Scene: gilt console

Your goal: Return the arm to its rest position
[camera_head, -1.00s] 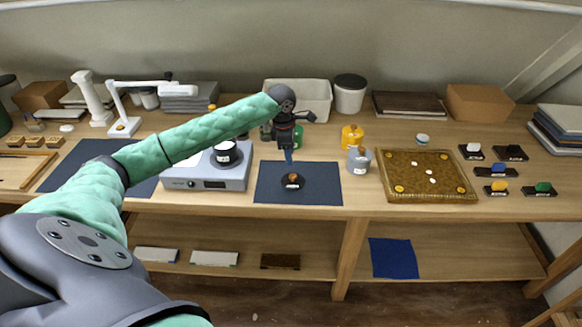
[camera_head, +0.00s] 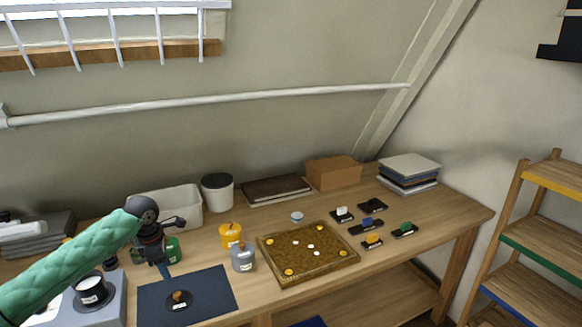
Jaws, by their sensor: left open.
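My left arm with its green sleeve comes in from the lower left. Its dark left gripper (camera_head: 165,270) points down over the dark blue mat (camera_head: 215,292), near the mat's back edge. The gripper is open and I see nothing held in it. A dark round disc with a small brown-orange piece (camera_head: 179,297) sits on the mat, just in front of and below the fingertips, apart from them in this view. My right gripper is not in view.
A grey device with a black-and-white cup (camera_head: 91,290) stands left of the mat. A green jar (camera_head: 174,250), yellow jar (camera_head: 230,235) and grey jar (camera_head: 243,258) stand close by. A gilt board (camera_head: 265,267) lies to the right. A white bin (camera_head: 185,211) stands behind.

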